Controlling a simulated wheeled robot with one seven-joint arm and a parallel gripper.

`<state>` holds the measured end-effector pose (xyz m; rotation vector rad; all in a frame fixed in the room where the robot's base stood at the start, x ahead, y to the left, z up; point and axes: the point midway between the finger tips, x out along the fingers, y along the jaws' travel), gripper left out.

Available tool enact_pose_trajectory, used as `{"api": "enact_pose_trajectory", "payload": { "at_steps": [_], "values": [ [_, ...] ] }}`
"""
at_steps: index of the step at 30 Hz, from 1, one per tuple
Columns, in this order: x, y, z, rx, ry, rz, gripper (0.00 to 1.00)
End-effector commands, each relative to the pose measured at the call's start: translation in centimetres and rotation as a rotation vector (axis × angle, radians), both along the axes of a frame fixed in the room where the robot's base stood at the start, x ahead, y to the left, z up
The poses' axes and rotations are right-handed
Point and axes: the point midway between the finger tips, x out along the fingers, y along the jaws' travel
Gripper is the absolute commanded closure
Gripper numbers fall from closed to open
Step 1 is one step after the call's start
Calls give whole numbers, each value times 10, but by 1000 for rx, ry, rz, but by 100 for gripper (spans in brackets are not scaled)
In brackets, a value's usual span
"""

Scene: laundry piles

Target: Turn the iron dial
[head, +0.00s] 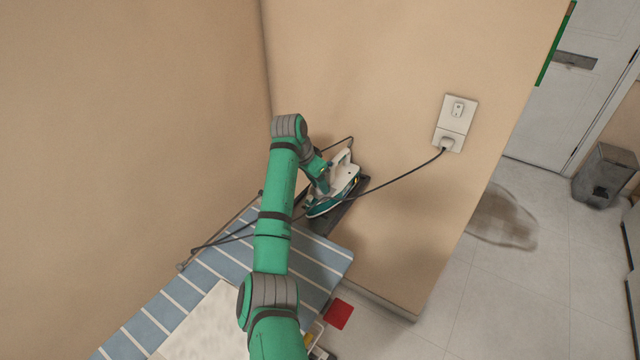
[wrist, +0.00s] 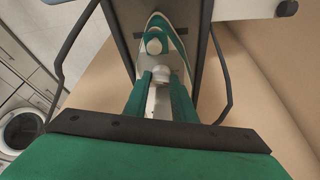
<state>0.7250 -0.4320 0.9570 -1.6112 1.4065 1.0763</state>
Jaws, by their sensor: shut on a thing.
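The white and teal iron (head: 344,178) rests on a dark stand (head: 350,203) at the end of the ironing board, close to the wall. It also shows in the wrist view (wrist: 166,24), pointed end away from me. My gripper (wrist: 161,82) reaches down over the iron. Its two teal fingers are shut on a pale round part, which looks like the iron dial (wrist: 160,75). Another round white knob (wrist: 153,46) sits just beyond the fingertips. In the head view my arm hides part of the iron and the fingertips.
The striped blue ironing board (head: 318,262) lies under my arm, with pale cloth (head: 205,325) on it. A dark cord (head: 405,173) runs from the iron area to the wall socket (head: 455,122). Walls stand close behind and left. Open floor (head: 480,285) lies to the right.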

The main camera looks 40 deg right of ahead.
Motion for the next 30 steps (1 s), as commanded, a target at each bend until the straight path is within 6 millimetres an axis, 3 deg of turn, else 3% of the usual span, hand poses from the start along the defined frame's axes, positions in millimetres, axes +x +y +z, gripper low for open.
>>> {"api": "enact_pose_trajectory", "payload": {
  "at_steps": [15, 30],
  "values": [
    [3, -1, 1, 1, 1, -432, 99],
    [2, -4, 1, 0, 0, -614, 99]
  ]
}}
